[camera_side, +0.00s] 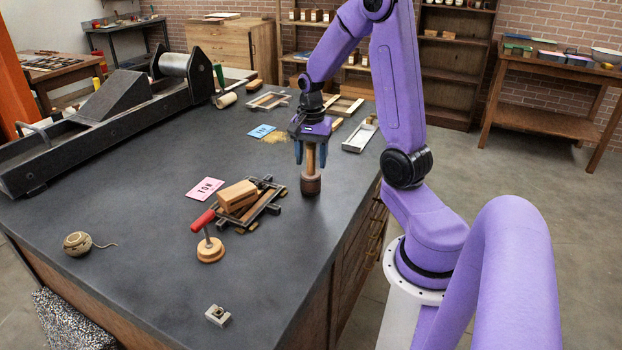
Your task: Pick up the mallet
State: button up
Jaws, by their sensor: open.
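The mallet (311,185) stands upright on the dark worktop near its right edge, with its dark brown head down and its light wooden handle up. My gripper (311,161) points straight down over it. Its two blue fingers are open, one on each side of the handle, above the head. The top of the handle is hidden by the gripper. I cannot tell whether either finger touches the handle.
Wooden blocks (237,193) on a metal frame and a red-handled tool (209,246) with a round base stand left of the mallet. A pink card (206,188), twine ball (77,243) and small metal piece (218,315) lie farther off. The front worktop is mostly clear.

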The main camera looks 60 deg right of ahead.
grip_shut()
jog(key=shift+r, duration=0.15)
